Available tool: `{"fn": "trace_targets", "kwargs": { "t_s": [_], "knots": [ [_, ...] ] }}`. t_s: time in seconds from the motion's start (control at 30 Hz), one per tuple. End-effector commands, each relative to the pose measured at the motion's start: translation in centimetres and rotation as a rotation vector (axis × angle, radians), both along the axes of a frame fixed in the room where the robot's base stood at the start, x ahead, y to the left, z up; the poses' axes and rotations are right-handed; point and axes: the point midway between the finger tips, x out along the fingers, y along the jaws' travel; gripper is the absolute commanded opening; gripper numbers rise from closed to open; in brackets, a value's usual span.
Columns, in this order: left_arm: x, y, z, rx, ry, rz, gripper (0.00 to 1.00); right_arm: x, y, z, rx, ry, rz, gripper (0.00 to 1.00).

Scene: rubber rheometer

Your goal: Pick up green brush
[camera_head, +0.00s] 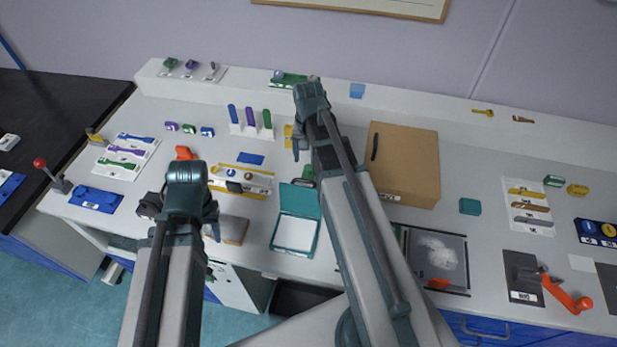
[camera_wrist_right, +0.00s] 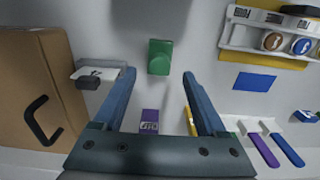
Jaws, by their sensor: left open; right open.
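A green-handled tool (camera_head: 267,118), which looks like the green brush, is the rightmost of three similar tools at the back of the bench. Blue (camera_head: 232,113) and purple (camera_head: 249,117) ones stand to its left. In the right wrist view, the purple (camera_wrist_right: 263,150) and blue (camera_wrist_right: 288,149) handles show at lower right; the green one is not visible, probably hidden by my gripper. My right gripper (camera_head: 298,145) is open and empty, a little right of the green brush. Its fingers (camera_wrist_right: 158,90) straddle no held thing. My left gripper (camera_head: 184,208) is open over the front of the bench.
A brown box (camera_head: 408,165) stands right of my right arm. A green block (camera_wrist_right: 159,57) lies beyond the right fingertips. A raised ledge (camera_head: 420,103) runs along the back.

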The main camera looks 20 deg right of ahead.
Motion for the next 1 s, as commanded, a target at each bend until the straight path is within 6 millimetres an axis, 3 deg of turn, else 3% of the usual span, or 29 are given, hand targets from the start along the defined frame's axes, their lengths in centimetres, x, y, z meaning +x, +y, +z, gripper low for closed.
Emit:
{"fn": "trace_targets", "kwargs": {
  "t_s": [0.5, 0.77, 0.83, 1.0],
  "knots": [
    [0.0, 0.0, -5.2, 0.000, 0.000, 0.000, 0.45, -0.1, 0.0, -5.2, 0.000, 0.000, 0.000, 0.74],
    [0.0, 0.0, -5.1, 0.000, 0.000, 0.000, 0.45, -0.1, 0.0, -5.1, 0.000, 0.000, 0.000, 0.74],
    [0.0, 0.0, -5.1, 0.000, 0.000, 0.000, 0.45, -0.1, 0.0, -5.1, 0.000, 0.000, 0.000, 0.67],
    [0.0, 0.0, -5.1, 0.000, 0.000, 0.000, 0.45, -0.1, 0.0, -5.1, 0.000, 0.000, 0.000, 0.36]
  ]
}}
